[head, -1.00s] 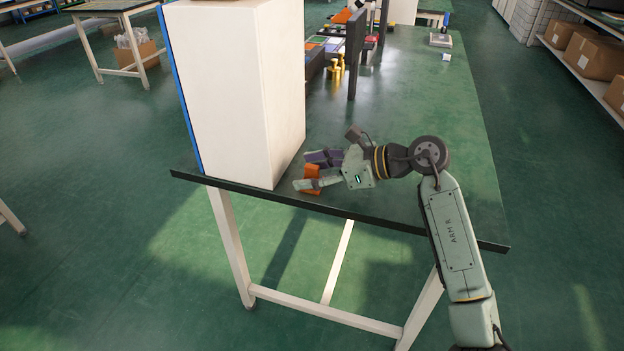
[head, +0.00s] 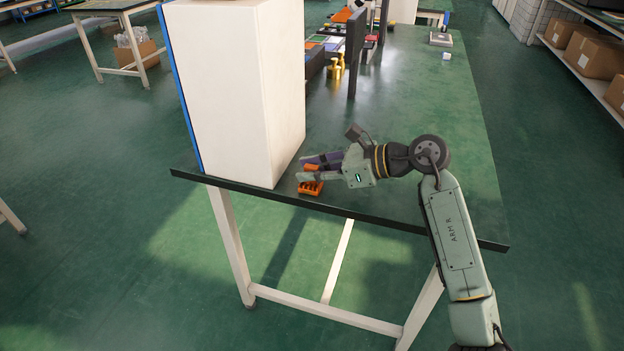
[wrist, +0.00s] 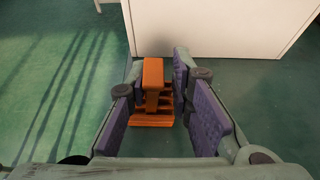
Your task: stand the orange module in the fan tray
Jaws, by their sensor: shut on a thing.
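The orange module (head: 311,188) is at the near left corner of the green table, close to the white box. My gripper (head: 308,169) is shut on it, with fingers above and around its upper part. In the wrist view the module (wrist: 153,100) sits between the purple finger pads of my gripper (wrist: 157,75); it has a long bar on top and a slotted, ribbed body. Whether it touches the table I cannot tell. I cannot make out the fan tray for sure in either view.
A tall white box (head: 230,90) stands on the table (head: 420,130) just left of my gripper. Yellow metal pieces (head: 337,68), a dark upright panel (head: 355,50) and coloured parts stand further back. The table's right side is mostly clear. Its front edge is close.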

